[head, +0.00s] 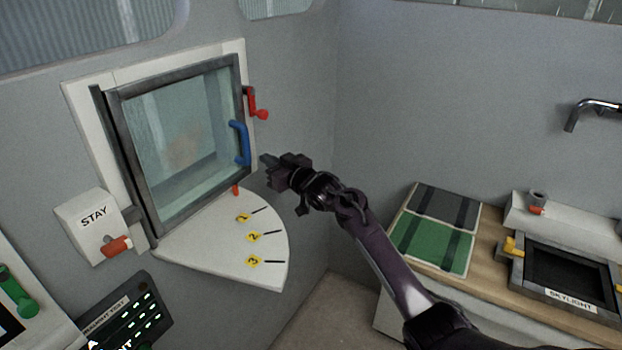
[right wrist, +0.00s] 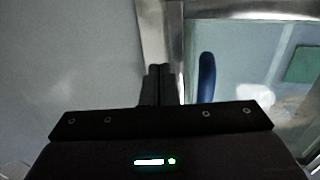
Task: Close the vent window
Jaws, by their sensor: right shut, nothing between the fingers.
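The vent window (head: 180,135) is a glass pane in a dark grey sash, set in a white frame on the grey wall. The sash lies nearly flush with the frame; I cannot tell whether a small gap is left. A blue handle (head: 239,143) is on its right side. A red latch lever (head: 257,104) sits on the frame's right edge. My right gripper (head: 267,160) is shut and empty, just right of the blue handle. In the right wrist view, the fingers (right wrist: 160,84) point at the sash edge, left of the blue handle (right wrist: 207,77). My left gripper is out of view.
Below the window a white quarter-round plate (head: 200,247) carries yellow marks 1, 2 and 3; a red pointer (head: 236,190) is near mark 1. A STAY box (head: 90,222) with an orange knob is at lower left. A counter with a SKYLIGHT panel (head: 570,305) stands at right.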

